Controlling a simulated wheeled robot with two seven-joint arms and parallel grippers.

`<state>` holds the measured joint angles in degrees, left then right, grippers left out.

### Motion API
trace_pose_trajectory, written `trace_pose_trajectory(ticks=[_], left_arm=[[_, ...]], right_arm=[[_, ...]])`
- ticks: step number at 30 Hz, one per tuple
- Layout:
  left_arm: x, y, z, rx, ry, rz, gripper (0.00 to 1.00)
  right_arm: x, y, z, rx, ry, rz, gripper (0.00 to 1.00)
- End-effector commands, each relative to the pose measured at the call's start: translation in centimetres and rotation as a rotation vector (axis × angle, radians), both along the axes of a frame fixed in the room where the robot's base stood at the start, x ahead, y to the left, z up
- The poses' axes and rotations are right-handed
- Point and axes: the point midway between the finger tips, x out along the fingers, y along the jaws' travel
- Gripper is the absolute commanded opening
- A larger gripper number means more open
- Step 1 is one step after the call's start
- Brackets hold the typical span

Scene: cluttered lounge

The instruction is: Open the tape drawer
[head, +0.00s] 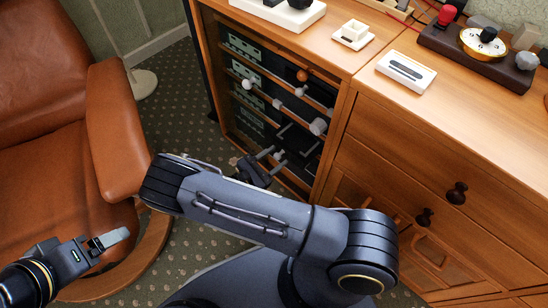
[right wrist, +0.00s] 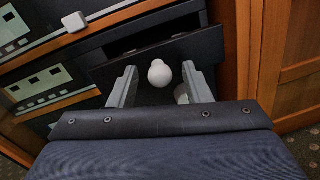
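In the head view, a wooden cabinet has a dark bay (head: 262,75) with stacked drawer-like fronts and several pale round knobs, such as one knob (head: 318,127). I cannot tell which front is labelled tape. My right gripper (head: 271,157) is low in front of this bay. In the right wrist view, its two grey fingers (right wrist: 159,88) stand apart on either side of a white round knob (right wrist: 159,74). The dark front (right wrist: 205,48) behind it has a dark gap above. Contact is not visible. My left gripper (head: 110,239) is at lower left, away from the cabinet; its finger gap is unclear.
A brown leather armchair (head: 55,120) with a wooden base stands left of the cabinet. The cabinet top holds a white box (head: 406,72) and a gauge on a dark base (head: 482,43). Wooden drawers with dark knobs (head: 456,193) are at right. Patterned carpet (head: 185,110) lies between.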

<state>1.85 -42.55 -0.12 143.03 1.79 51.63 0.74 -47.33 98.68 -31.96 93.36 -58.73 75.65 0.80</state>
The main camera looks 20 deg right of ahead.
Motion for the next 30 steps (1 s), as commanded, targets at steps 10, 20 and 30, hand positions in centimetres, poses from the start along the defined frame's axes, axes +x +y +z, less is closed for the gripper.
trace_pose_trajectory(ticks=[10, 20, 30], left_arm=[[0.0, 0.0, 0.4, 0.000, 0.000, 0.000, 0.83], [0.0, 0.0, 1.3, 0.000, 0.000, 0.000, 0.83], [0.0, 0.0, 1.4, 0.000, 0.000, 0.000, 0.83]], right_arm=[[-0.3, 1.3, 0.1, 0.002, -0.001, 0.003, 0.44], [-1.8, 6.4, 0.1, 0.000, -0.001, 0.003, 0.44], [-2.2, 7.5, 0.0, -0.001, 0.000, 0.000, 0.44]])
